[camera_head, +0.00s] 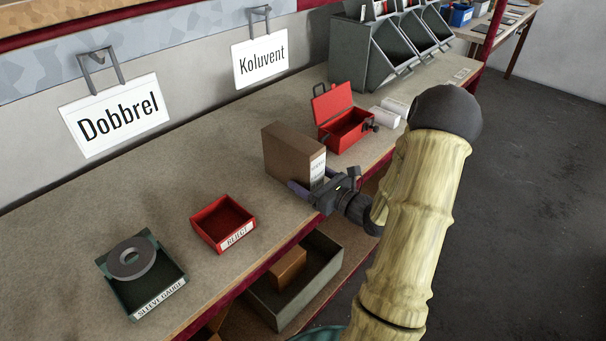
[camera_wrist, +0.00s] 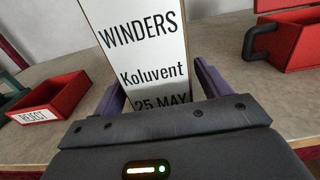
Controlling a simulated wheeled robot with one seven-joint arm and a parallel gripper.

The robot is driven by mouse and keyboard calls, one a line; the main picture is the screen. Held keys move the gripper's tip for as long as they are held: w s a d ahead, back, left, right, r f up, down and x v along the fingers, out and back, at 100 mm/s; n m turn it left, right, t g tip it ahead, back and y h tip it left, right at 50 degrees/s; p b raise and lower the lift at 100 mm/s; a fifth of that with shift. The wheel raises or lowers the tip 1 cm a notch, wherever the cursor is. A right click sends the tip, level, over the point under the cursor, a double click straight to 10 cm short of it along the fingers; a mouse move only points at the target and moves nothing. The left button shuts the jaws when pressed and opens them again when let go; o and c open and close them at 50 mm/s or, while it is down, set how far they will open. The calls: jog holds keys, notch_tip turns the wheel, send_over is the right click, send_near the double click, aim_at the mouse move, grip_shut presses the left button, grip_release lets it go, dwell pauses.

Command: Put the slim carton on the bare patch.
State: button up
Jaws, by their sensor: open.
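The slim brown carton (camera_head: 290,152) stands upright on the workbench, below and right of the Koluvent sign (camera_head: 262,58). In the wrist view its white label (camera_wrist: 140,52) reads WINDERS, Koluvent, 25 MAY. My gripper (camera_head: 322,192) is open at the carton's label end, with one purple finger on each side of it in the wrist view (camera_wrist: 160,85). I cannot tell whether the fingers touch it. The Dobbrel sign (camera_head: 117,115) hangs further left. Bare bench (camera_head: 120,205) shows below it, and more bare bench lies below the Koluvent sign; no marked patch is seen.
A red REJECT tray (camera_head: 202,228) and a dark SLEEVE GAUGE tray (camera_head: 178,276) with a grey ring stand left. An open red toolbox (camera_head: 345,136), white rolls (camera_head: 383,117) and grey bins (camera_head: 360,68) stand right. A lower shelf holds a grey crate (camera_head: 325,285).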

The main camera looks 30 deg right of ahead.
jog(key=v, duration=0.9)
jog(key=shift+s, duration=0.15)
